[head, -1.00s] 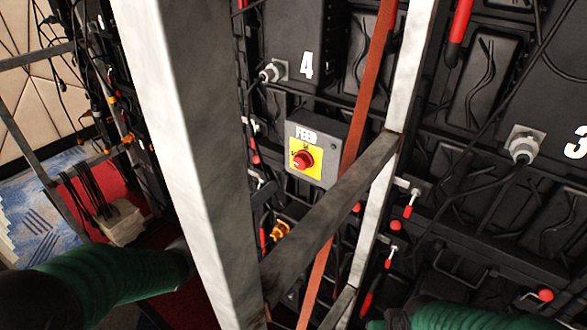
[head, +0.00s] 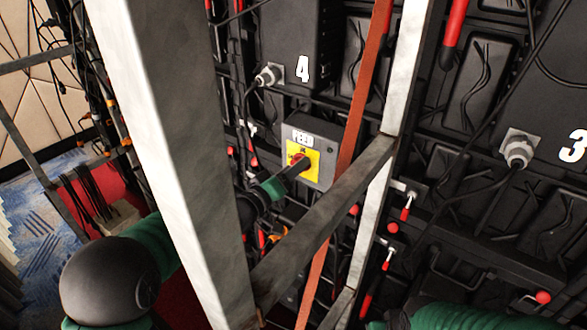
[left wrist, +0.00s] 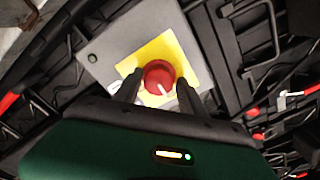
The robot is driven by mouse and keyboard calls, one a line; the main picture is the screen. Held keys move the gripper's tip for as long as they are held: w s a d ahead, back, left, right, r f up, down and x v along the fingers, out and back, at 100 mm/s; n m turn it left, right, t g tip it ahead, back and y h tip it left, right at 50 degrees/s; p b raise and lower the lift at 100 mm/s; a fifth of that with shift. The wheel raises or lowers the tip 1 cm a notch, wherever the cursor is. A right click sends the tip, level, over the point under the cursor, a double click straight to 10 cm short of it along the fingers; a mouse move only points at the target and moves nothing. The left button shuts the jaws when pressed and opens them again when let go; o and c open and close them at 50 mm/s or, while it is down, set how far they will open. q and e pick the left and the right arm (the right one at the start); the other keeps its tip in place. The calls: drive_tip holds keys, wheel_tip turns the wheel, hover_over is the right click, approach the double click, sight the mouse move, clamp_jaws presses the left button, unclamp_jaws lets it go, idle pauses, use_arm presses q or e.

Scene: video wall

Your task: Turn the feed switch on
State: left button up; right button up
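The feed switch is a red rotary knob (head: 297,158) on a yellow plate, on a grey box (head: 326,149) labelled FEED. In the left wrist view the knob (left wrist: 159,76) carries a white mark pointing down and right. My left gripper (head: 300,167) reaches from behind the pale upright beam to the switch and partly covers it in the head view. In the left wrist view its two fingers stand open on either side of the knob, with small gaps showing. My right arm shows at the lower right of the head view; its gripper is out of view.
A pale metal upright (head: 165,130) crosses in front of my left arm. A diagonal brace (head: 325,230) and an orange strap (head: 362,100) run close to the right of the switch box. Black panels with cables and plugs (head: 516,150) fill the background.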

use_arm(q)
drive_tip(key=shift+d, duration=0.15)
drive_tip(key=c, duration=0.5)
clamp_jaws()
drive_tip(key=shift+f, duration=0.1)
drive_tip(key=shift+f+m+b, duration=0.15)
drive_tip(key=shift+m+b, duration=5.45)
drive_tip(key=shift+m, duration=3.4)
